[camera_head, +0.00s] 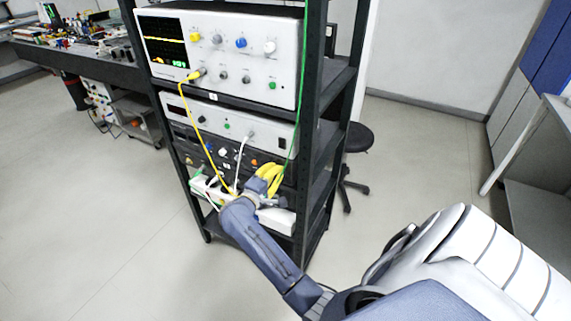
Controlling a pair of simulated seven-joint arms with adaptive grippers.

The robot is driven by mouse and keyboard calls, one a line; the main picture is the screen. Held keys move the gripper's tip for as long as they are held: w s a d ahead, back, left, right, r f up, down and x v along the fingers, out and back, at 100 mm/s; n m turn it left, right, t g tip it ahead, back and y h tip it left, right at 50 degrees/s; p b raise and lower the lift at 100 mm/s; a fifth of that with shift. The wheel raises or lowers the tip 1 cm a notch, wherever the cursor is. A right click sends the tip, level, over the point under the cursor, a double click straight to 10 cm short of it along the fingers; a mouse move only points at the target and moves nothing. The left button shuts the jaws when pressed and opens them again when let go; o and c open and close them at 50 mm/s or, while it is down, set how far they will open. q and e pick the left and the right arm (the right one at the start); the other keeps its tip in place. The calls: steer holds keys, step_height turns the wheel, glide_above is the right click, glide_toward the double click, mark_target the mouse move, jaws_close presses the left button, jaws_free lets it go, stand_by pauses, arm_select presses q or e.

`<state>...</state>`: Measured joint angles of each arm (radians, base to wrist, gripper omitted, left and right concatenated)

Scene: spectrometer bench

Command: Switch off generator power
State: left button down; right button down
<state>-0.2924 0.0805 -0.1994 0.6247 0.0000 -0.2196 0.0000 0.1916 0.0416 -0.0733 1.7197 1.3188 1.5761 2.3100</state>
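A black rack (308,140) holds several instruments. On top is a white oscilloscope (240,75) with a lit screen and yellow trace. Below it is a white unit (235,121) with a dark display and small knobs, then a dark unit (225,152) with knobs. No label legible here shows which one is the generator. My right arm comes from the lower right, and its gripper (262,190) is at the lower front of the rack, just below the dark unit. Its fingertips blend with cables and the low white box, so its opening is unclear. My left gripper is out of view.
A yellow cable (198,105) and a white cable (240,158) hang across the fronts. Bundled yellow cable (270,175) lies close to my gripper. A green cable (299,90) runs down the right post. A dark stool (357,138) stands behind. Floor (110,240) at left is clear.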

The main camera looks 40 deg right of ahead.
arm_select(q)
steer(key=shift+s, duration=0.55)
arm_select(e)
steer(key=v, duration=1.4)
steer(key=shift+r, duration=0.1)
